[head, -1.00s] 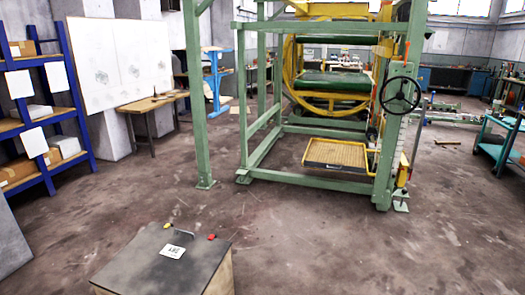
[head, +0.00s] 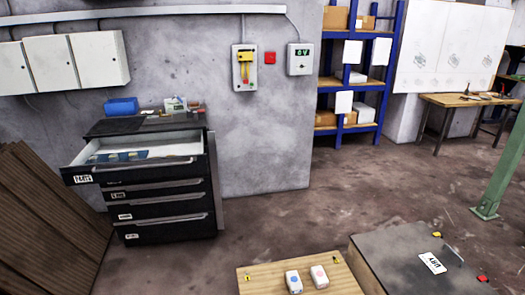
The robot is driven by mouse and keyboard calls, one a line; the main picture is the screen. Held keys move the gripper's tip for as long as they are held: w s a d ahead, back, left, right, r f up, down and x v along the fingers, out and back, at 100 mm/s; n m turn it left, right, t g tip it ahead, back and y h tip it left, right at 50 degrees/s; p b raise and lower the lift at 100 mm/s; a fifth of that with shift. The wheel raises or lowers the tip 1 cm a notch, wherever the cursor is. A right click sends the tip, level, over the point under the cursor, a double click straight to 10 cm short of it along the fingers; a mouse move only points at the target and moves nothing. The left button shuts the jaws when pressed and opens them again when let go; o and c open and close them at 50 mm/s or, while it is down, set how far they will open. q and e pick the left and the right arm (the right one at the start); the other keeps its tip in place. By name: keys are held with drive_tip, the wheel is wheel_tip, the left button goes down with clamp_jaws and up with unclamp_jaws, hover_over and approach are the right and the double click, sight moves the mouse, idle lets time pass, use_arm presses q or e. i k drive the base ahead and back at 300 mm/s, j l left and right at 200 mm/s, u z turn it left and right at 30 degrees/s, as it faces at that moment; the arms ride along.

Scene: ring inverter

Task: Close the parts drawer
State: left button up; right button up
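A black parts drawer cabinet (head: 165,232) stands against the grey wall at the left of the head view. Its top drawer (head: 136,172) is pulled out, with a pale inside and some blue-grey items lying in it. The drawers below it look shut, each with a light bar handle and a small label. A blue bin (head: 122,106) and small items sit on the cabinet top. Neither of my grippers shows in the head view.
A wooden board with two small devices (head: 262,279) and a dark-topped box (head: 385,262) stand in front at the lower right. Brown ribbed panels (head: 45,225) lean left of the cabinet. Open floor (head: 300,215) lies right of the cabinet. A blue shelf (head: 391,75) stands at the back.

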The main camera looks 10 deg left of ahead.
sight(188, 147)
drive_tip(key=j+u, duration=0.1)
drive_tip(key=u, duration=1)
drive_tip(key=i+j+z, duration=0.2)
drive_tip(key=i, duration=0.4)
drive_tip(key=i+j+z, duration=0.2)
drive_tip(key=i+j, duration=0.25)
drive_tip(key=i, duration=0.15)
drive_tip(key=i+j+z, duration=0.15)
drive_tip(key=i+j, duration=0.25)
drive_tip(key=i, duration=0.15)
